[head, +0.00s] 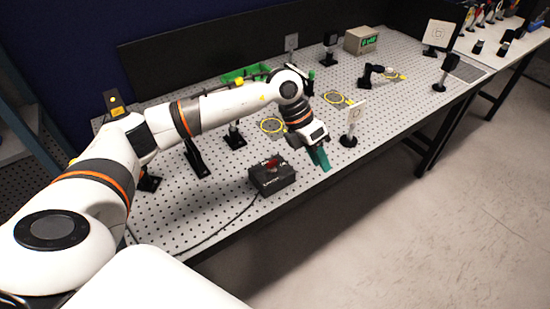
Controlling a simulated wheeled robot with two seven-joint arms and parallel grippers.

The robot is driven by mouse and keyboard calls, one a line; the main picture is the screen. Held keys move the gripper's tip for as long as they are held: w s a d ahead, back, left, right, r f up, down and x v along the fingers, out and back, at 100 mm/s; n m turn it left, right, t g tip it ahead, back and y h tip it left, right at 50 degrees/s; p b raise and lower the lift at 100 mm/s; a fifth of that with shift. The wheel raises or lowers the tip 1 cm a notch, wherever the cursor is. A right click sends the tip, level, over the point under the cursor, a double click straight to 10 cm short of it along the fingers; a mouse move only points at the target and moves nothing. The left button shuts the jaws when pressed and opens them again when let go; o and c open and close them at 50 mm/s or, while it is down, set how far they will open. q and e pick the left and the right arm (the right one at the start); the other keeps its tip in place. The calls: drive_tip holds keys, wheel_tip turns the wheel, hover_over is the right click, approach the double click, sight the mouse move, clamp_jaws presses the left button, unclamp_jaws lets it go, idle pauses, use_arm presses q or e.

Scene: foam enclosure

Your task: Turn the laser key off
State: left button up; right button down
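A small black box (273,180) sits on the perforated table near its front edge, with pale lettering on it. A red key or knob (272,163) shows on its top; its turn position is too small to read. My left arm reaches in from the left over the table. My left gripper (320,158) points down to the right of the box, apart from it in the picture. Its green fingers overlap from this angle, so their opening is hidden. My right gripper is out of view.
A cable (215,233) runs from the box toward the left. A white card on a stand (354,117) is close to the right of my gripper. Yellow-ringed discs (337,99), black posts, a green bin (246,74) and a display unit (361,40) stand farther back.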

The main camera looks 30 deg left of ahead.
sight(272, 161)
use_arm(q)
drive_tip(key=a+r+n+y, duration=0.1)
drive_tip(key=a+r+y, duration=0.15)
drive_tip(key=a, duration=0.45)
drive_tip(key=a+r+y, duration=0.1)
drive_tip(key=a+y, duration=0.3)
drive_tip(key=a, duration=0.2)
drive_tip(key=shift+g+h, duration=0.25)
drive_tip(key=shift+g, duration=0.05)
drive_tip(key=f+p, duration=0.1)
drive_tip(key=f, duration=0.4)
drive_tip(key=f+p, duration=0.2)
drive_tip(key=f, duration=0.4)
drive_tip(key=shift+w+a, duration=0.2)
drive_tip(key=shift+f, duration=0.7)
clamp_jaws()
